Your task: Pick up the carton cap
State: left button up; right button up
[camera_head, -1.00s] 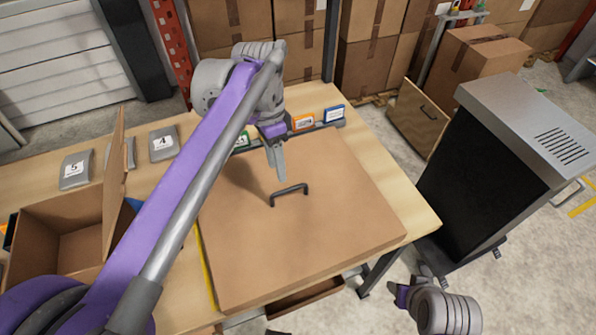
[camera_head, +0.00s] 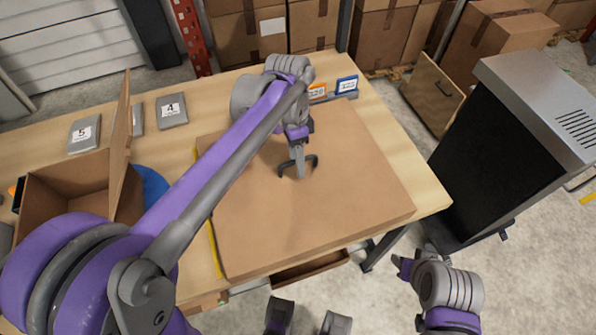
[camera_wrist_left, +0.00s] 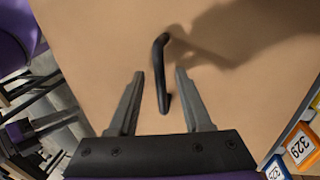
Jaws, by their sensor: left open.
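The carton cap (camera_head: 340,205) is a large flat brown board lying on the wooden table, with a dark arched handle (camera_head: 313,161) on top. My left gripper (camera_head: 300,172) is open and points down at the handle. In the left wrist view the handle (camera_wrist_left: 160,75) lies between the two open fingers (camera_wrist_left: 160,72), with a gap on each side. How far the fingertips are above the board is hard to tell. Part of my right arm's end (camera_head: 405,268) shows low on the right, away from the cap; its fingers cannot be made out clearly.
An open cardboard box (camera_head: 65,185) stands on the table at left, near grey numbered plates (camera_head: 172,110). Small numbered tags, orange (camera_head: 317,91) and blue (camera_head: 347,85), line the cap's far edge. A black and grey cabinet (camera_head: 500,150) stands right of the table.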

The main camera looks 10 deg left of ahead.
pick_arm(q)
jog(key=shift+f, duration=0.15)
grip_shut()
dwell(1.4)
